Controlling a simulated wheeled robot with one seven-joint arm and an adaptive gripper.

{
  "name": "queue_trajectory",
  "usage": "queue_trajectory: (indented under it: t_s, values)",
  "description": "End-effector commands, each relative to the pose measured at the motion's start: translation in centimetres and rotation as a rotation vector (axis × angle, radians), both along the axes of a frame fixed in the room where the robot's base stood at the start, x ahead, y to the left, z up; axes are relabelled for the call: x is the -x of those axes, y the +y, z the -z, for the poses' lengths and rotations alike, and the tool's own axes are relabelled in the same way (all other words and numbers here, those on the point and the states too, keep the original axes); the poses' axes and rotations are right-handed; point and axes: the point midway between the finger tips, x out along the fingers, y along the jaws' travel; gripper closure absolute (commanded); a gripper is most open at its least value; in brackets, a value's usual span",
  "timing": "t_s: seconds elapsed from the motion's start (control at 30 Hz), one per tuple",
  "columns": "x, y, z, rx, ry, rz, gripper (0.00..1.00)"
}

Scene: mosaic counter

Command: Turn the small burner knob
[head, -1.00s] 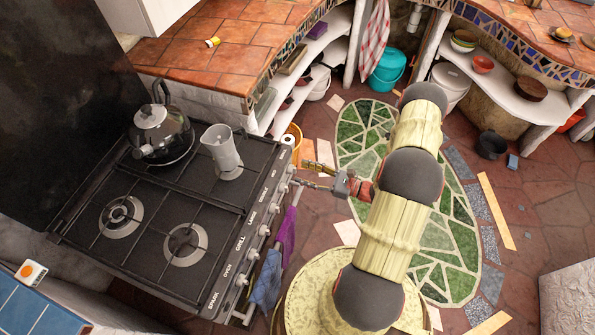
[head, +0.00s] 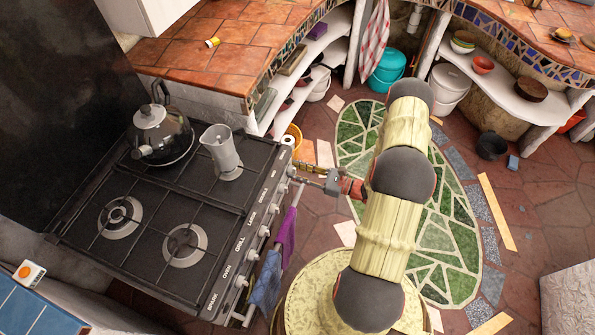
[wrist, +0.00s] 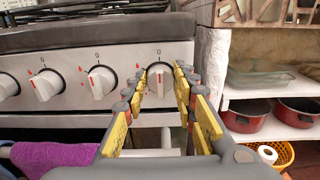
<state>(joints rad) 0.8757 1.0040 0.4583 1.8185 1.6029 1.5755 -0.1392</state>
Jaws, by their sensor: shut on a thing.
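The rightmost white knob (wrist: 160,80) on the stove's front panel sits between my gripper's fingertips (wrist: 161,74) in the wrist view. Its red line looks about upright. My gripper (head: 296,168) is shut on this knob at the far end of the panel in the head view. The yellow-padded fingers stand one on each side of the knob. The contact is partly hidden, and I cannot read the label above this knob clearly. The other white knobs, such as the one just left (wrist: 101,82), have lines tilted to the left.
A kettle (head: 160,136) and a grey moka pot (head: 222,152) stand on the stove top. Purple (head: 287,238) and blue cloths hang from the front rail below the knobs. A shelf with red pots (wrist: 245,115) is right of the stove. The floor behind my arm is open.

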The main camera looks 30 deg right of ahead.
Motion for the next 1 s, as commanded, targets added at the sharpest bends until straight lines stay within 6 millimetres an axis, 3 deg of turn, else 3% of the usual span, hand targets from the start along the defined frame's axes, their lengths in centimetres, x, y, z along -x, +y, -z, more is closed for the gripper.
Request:
queue_trajectory:
  t_s: [0.37, 0.67, 1.0]
  values:
    - [0.01, -0.01, 0.01, 0.0, 0.0, 0.0, 0.98]
    - [0.0, 0.0, 0.01, 0.034, -0.026, 0.0, 0.98]
    - [0.03, 0.04, 0.09, 0.214, -0.167, 0.0, 0.98]
